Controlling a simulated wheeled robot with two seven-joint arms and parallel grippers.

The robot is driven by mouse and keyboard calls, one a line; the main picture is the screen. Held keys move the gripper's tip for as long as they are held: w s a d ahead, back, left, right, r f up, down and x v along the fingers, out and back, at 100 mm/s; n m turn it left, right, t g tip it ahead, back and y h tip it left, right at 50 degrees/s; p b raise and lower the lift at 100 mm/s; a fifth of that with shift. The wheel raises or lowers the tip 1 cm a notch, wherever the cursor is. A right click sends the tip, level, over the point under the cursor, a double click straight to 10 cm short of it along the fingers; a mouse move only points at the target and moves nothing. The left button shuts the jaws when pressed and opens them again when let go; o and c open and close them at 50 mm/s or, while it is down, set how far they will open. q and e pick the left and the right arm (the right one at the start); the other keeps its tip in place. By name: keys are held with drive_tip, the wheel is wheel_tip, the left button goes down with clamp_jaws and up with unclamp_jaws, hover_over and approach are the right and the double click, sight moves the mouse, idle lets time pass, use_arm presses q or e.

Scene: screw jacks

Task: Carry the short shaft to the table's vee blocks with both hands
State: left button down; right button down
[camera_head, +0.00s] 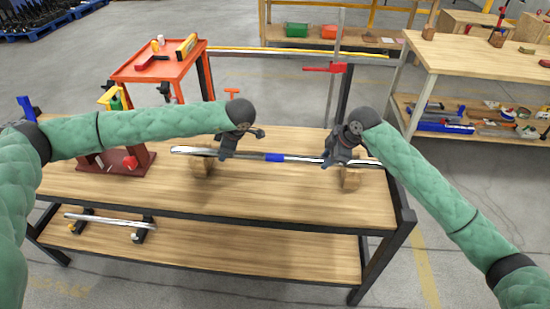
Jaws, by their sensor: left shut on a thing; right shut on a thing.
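A bright metal shaft (305,158) with a blue band (275,157) at its middle lies crosswise over the wooden table (280,205). I cannot tell whether the shaft touches the blocks. My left gripper (226,154) is shut on the shaft between the left block and the blue band. My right gripper (332,158) is shut on the shaft just left of the right block. The fingers hide parts of the shaft.
A dark red stand (130,160) is at the table's left end. Another shaft (110,220) lies on dark supports on the lower shelf (240,258). A red tool cart (160,70) stands behind left, and a wooden workbench (470,55) behind right. The table front is clear.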

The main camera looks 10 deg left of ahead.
use_arm(q)
drive_tip(key=shift+w+r, duration=0.1)
drive_tip(key=shift+r, duration=0.25)
use_arm(e)
drive_tip(key=shift+w+r, duration=0.1)
drive_tip(key=shift+r, duration=0.3)
